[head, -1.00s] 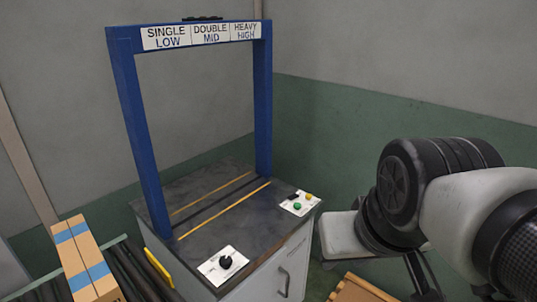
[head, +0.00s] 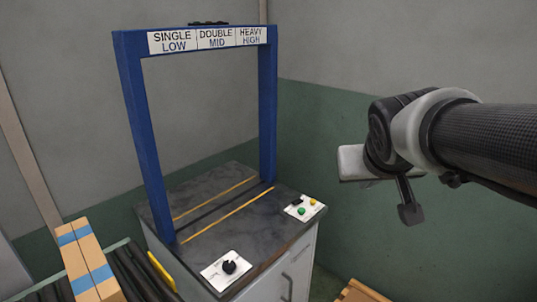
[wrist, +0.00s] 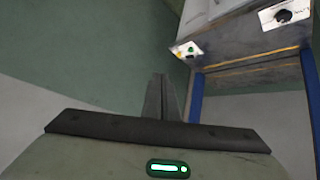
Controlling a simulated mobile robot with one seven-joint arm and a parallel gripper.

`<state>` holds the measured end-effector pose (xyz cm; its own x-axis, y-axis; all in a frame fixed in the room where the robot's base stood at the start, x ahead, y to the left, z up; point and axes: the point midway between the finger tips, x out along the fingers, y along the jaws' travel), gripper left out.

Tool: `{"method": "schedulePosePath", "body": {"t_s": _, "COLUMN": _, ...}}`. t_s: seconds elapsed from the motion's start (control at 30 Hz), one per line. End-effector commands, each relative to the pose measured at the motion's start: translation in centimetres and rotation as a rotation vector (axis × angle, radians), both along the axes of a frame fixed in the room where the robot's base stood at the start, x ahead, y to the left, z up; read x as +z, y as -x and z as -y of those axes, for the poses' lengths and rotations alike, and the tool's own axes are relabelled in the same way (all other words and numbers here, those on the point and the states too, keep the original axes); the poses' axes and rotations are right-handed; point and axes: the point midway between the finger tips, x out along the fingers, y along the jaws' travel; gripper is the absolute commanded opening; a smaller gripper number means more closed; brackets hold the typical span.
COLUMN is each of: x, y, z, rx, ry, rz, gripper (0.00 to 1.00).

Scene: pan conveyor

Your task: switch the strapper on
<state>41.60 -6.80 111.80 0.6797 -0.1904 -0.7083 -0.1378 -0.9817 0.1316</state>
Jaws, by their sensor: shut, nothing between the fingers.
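The strapper is a blue arch (head: 139,130) standing on a dark-topped cabinet (head: 215,185). A white panel (head: 293,212) at the right end of its top carries a black switch (head: 296,202), a green button (head: 301,211) and a yellow button (head: 312,202). The switch's setting is too small to tell. The panel also shows in the wrist view (wrist: 183,53). My gripper (wrist: 161,76) is shut and empty. In the head view the end of my arm hangs in the air right of the cabinet, apart from the panel.
A second white panel with a black knob (head: 229,267) sits at the top's front corner. A label strip (head: 207,39) spans the arch. A carton with blue bands (head: 88,262) lies on the roller conveyor (head: 135,278) at the left. A wooden edge (head: 359,291) shows at the bottom right.

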Motion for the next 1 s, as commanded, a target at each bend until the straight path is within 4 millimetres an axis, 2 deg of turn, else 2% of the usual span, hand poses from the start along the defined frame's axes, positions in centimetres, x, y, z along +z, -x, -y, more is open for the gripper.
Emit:
{"method": "schedulePosePath", "body": {"t_s": 0.03, "x": 0.5, "y": -3.2, "z": 1.4, "rx": -0.009, "ry": 0.025, "rz": 0.045, "gripper": 0.0}}
{"method": "schedulePosePath", "body": {"t_s": 0.1, "x": 1.6, "y": -7.3, "z": 2.8, "rx": -0.005, "ry": 0.056, "rz": 0.121, "gripper": 0.0}}
{"method": "schedulePosePath", "body": {"t_s": 0.27, "x": 2.7, "y": -16.2, "z": 5.3, "rx": 0.047, "ry": 0.101, "rz": 0.277, "gripper": 0.0}}
{"method": "schedulePosePath", "body": {"t_s": 0.37, "x": 2.4, "y": -21.2, "z": 6.1, "rx": 0.108, "ry": 0.106, "rz": 0.361, "gripper": 0.0}}
{"method": "schedulePosePath", "body": {"t_s": 0.5, "x": 0.3, "y": -27.2, "z": 6.5, "rx": 0.225, "ry": 0.081, "rz": 0.453, "gripper": 0.0}}
{"method": "schedulePosePath", "body": {"t_s": 0.6, "x": -2.4, "y": -30.5, "z": 6.4, "rx": 0.322, "ry": 0.037, "rz": 0.497, "gripper": 0.0}}
{"method": "schedulePosePath", "body": {"t_s": 0.73, "x": -7.1, "y": -33.2, "z": 5.7, "rx": 0.462, "ry": -0.053, "rz": 0.527, "gripper": 0.0}}
{"method": "schedulePosePath", "body": {"t_s": 0.87, "x": -12.9, "y": -34.1, "z": 4.8, "rx": 0.605, "ry": -0.178, "rz": 0.524, "gripper": 0.0}}
{"method": "schedulePosePath", "body": {"t_s": 1.0, "x": -18.8, "y": -33.1, "z": 3.8, "rx": 0.734, "ry": -0.322, "rz": 0.495, "gripper": 0.0}}
